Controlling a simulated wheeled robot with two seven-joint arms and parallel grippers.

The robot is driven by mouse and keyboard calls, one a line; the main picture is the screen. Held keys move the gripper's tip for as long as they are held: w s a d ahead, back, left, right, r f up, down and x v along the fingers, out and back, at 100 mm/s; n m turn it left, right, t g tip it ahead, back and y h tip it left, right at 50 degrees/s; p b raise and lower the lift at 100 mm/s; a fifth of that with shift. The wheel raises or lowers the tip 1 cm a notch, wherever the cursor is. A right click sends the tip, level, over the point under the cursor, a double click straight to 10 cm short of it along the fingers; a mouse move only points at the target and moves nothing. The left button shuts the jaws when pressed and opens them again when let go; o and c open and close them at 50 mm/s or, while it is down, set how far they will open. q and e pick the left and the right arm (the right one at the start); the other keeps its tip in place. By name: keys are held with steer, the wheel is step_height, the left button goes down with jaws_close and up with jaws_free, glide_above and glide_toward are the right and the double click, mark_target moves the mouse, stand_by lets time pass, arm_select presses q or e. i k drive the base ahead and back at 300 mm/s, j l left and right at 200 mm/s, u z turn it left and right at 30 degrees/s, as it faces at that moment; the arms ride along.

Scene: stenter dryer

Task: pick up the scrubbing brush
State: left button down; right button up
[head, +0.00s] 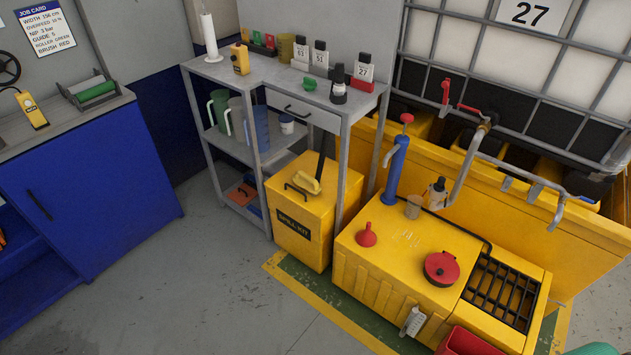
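I cannot tell for certain which thing is the scrubbing brush. A yellow hand tool (307,182) with a dark upright handle lies on the lid of the yellow spill kit box (300,228), next to the lid's black handle. A small whitish, ridged thing (412,321) sits at the front edge of the yellow sump unit (375,262); it is too small to make out clearly. Neither of my grippers is in view.
A grey shelf bench (262,68) with jugs below stands behind the spill kit. The grey floor at front left is clear.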

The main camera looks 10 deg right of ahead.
mark_target(301, 179)
steer(key=i+j+z, duration=0.2)
steer(key=i+z, duration=0.25)
steer(key=i+j+z, duration=0.2)
steer(key=z, duration=0.2)
